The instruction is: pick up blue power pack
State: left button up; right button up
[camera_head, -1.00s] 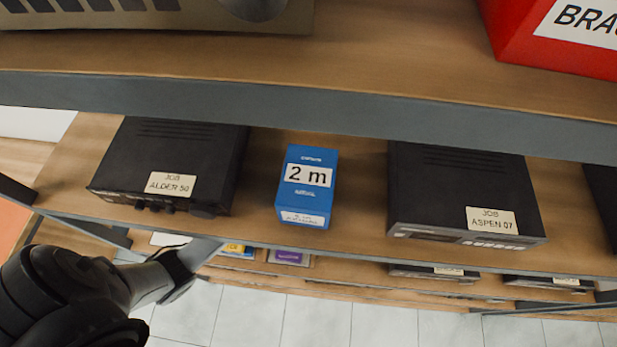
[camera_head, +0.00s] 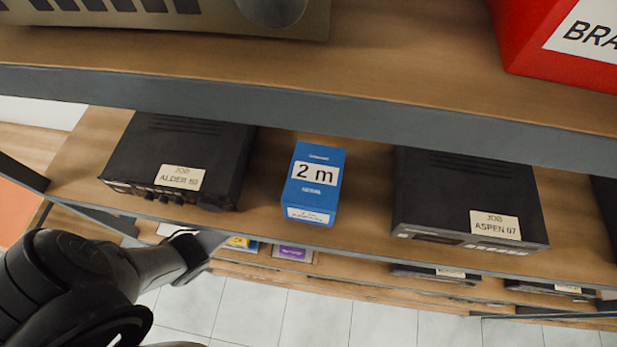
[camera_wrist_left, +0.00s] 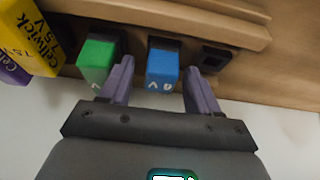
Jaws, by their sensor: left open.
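A blue pack (camera_wrist_left: 162,68) with white characters on its near end stands in a dark slot in the left wrist view. My left gripper (camera_wrist_left: 159,66) is open. My right gripper is not in view.
A green pack (camera_wrist_left: 98,60) is close beside the left finger, with a yellow pack (camera_wrist_left: 28,35) farther left. An empty dark slot (camera_wrist_left: 213,58) is at right. A blue "2 m" box (camera_head: 312,183) sits on the shelf (camera_head: 265,205) between two black units.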

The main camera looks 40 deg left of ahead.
pick_arm(q)
jog(key=shift+c, duration=0.4)
jog(key=c, duration=0.9)
jog(key=shift+r, duration=0.15)
jog(key=shift+r, duration=0.45)
notch_tip(320, 180, up, 2)
jog(key=shift+b, duration=0.35)
jog(key=shift+s+d+r+b, duration=0.1)
jog(key=shift+s+d+b, duration=0.2)
jog(key=shift+s+d, duration=1.8)
jog(key=shift+s+d+b, duration=0.3)
jog(key=shift+s+d, duration=0.75)
jog(key=shift+s, duration=2)
jog(key=shift+s+d+r+b, duration=0.1)
jog(key=shift+s+d+b, duration=0.2)
jog(key=shift+s+d, duration=1.8)
jog(key=shift+s+a, duration=0.3)
jog(key=shift+a, duration=0.25)
